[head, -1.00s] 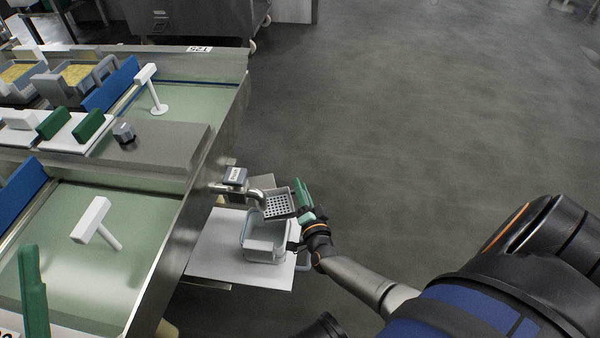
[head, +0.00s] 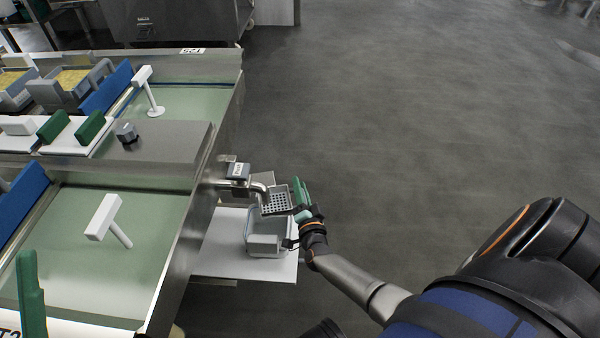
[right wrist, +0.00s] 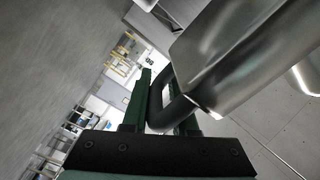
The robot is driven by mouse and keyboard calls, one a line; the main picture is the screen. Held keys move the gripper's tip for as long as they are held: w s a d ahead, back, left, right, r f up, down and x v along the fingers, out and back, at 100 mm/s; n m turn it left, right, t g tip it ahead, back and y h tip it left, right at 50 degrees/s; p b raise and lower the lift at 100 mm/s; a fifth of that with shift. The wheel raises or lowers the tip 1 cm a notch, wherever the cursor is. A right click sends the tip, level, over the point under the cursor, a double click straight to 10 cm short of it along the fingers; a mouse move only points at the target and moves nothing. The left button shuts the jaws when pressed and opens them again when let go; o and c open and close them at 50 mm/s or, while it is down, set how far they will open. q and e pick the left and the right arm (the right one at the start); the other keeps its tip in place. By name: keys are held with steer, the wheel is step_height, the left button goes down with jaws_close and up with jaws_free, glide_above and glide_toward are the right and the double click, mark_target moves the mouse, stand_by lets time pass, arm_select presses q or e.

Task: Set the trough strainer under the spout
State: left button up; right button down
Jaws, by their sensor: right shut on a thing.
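The trough strainer (head: 276,205) is a small metal basket with a perforated face, just right of the spout (head: 262,191). Its edge overlaps the spout's mouth in the head view; I cannot tell whether they touch. My right gripper (head: 302,203), with green fingers, is shut on the strainer's dark handle (right wrist: 168,112). In the right wrist view the strainer's shiny metal side (right wrist: 240,55) fills the upper right.
A grey bin (head: 263,243) stands below the strainer on a white shelf (head: 220,262). The metal vat (head: 205,205) lies left, with white T-shaped tools (head: 104,217) in its green basins. A grey box (head: 238,170) sits on the spout pipe. Open floor lies to the right.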

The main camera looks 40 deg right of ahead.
steer(key=shift+s+f, duration=0.25)
steer(key=shift+f, duration=0.25)
steer(key=c, duration=0.8)
jaws_free()
steer(key=shift+c, duration=0.2)
steer(key=shift+w+r, duration=0.1)
steer(key=shift+r, duration=0.15)
